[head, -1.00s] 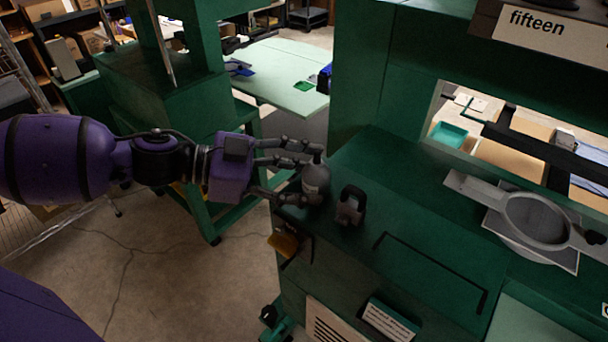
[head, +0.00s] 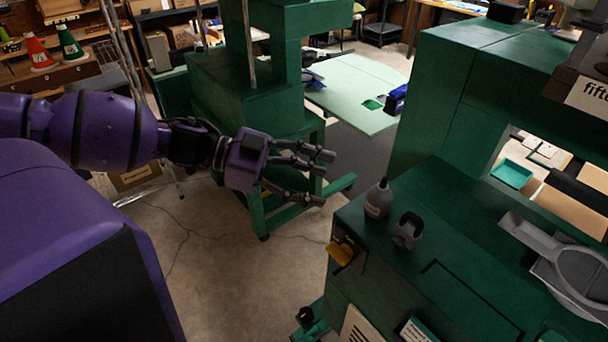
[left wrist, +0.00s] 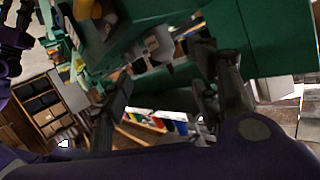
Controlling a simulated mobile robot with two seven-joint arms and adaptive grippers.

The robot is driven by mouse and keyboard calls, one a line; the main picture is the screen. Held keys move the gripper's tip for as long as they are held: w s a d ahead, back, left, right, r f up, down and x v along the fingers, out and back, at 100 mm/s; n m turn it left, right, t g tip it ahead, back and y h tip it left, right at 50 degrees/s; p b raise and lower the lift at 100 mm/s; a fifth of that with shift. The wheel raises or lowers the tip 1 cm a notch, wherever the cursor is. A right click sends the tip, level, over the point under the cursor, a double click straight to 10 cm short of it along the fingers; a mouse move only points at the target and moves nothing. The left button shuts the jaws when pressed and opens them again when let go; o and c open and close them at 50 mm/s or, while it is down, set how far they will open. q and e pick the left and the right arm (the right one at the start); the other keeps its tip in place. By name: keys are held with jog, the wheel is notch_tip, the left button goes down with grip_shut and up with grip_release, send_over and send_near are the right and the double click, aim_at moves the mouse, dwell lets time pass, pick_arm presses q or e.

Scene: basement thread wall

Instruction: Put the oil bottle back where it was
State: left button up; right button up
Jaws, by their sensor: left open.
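The oil bottle (head: 378,200) is grey with a dark nozzle. It stands upright at the near left corner of the green machine top (head: 460,215). My left gripper (head: 322,178) is open and empty, to the left of the bottle and clear of it. In the left wrist view a grey labelled shape, probably the bottle (left wrist: 157,44), shows beyond the open fingers (left wrist: 160,100). My right gripper is not seen in the head view.
A dark grey clamp-like piece (head: 408,231) stands just right of the bottle. A grey ring-shaped fitting (head: 582,272) lies farther right. A yellow piece (head: 341,251) sticks out from the machine's left side. Open floor (head: 230,270) lies below my left gripper.

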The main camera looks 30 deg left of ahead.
pick_arm(q)
jog(key=s+a+f+n+t+y, duration=0.1)
jog(key=s+f+n+t+y, duration=0.2)
jog(key=f, duration=0.8)
jog(key=s+a+f+n+t+y, duration=0.1)
jog(key=f+n+t+y, duration=0.3)
jog(key=f, duration=0.6)
jog(key=s+d+f+n+g+y, duration=0.2)
jog(key=s+d+f+n, duration=0.1)
jog(key=s+f, duration=0.5)
jog(key=s+d+f+n+g+y, duration=0.3)
jog(key=s+f+n, duration=0.1)
jog(key=s+f, duration=0.5)
jog(key=shift+s+d+f+n+y, duration=0.2)
jog(key=shift+f+n+y, duration=0.15)
jog(key=shift+f, duration=0.6)
